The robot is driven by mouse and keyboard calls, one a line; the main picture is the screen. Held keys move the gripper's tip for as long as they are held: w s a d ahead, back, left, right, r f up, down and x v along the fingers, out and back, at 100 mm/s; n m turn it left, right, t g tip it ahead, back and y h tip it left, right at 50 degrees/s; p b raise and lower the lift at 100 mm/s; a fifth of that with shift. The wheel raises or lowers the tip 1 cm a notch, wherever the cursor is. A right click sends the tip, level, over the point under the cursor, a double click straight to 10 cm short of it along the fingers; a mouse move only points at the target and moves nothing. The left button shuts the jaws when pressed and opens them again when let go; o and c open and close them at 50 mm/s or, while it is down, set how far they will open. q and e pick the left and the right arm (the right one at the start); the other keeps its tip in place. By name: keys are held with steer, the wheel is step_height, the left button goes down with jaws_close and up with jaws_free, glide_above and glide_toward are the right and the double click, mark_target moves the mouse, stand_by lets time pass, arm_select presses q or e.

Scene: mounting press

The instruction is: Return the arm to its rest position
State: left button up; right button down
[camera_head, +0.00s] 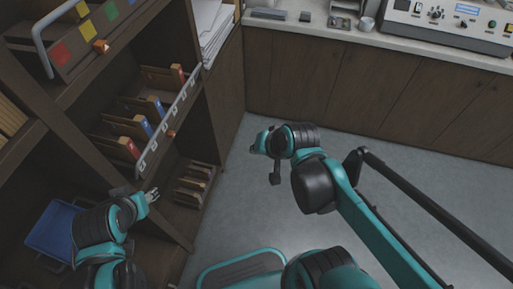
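My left gripper (153,195) is at the lower left, in front of the lower part of the dark wooden shelf unit. Its two pale fingertips show a small gap with nothing between them. My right arm reaches in from the lower right over the grey floor. Its gripper (256,147) points left, near the middle of the view, in free air. Its fingers are small and partly hidden by the wrist, so I cannot tell whether they are open or shut. I see no object held by it.
The shelf unit (225,110) fills the left, with a labelled rail (168,122) and several card dividers. A blue bin (50,232) sits low left. A counter (315,30) with a control panel (450,24) runs along the back. Floor (240,205) between is clear.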

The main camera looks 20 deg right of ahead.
stand_by(0.5)
steer(key=s+d+n, duration=0.1)
steer(key=s+d+n+h, duration=0.1)
steer(key=s+n, duration=0.1)
steer(key=s+r+n+h, duration=0.1)
steer(key=n, duration=0.1)
steer(key=shift+s+d+t, duration=0.3)
steer(key=shift+s+d, duration=0.05)
steer(key=shift+d, duration=0.05)
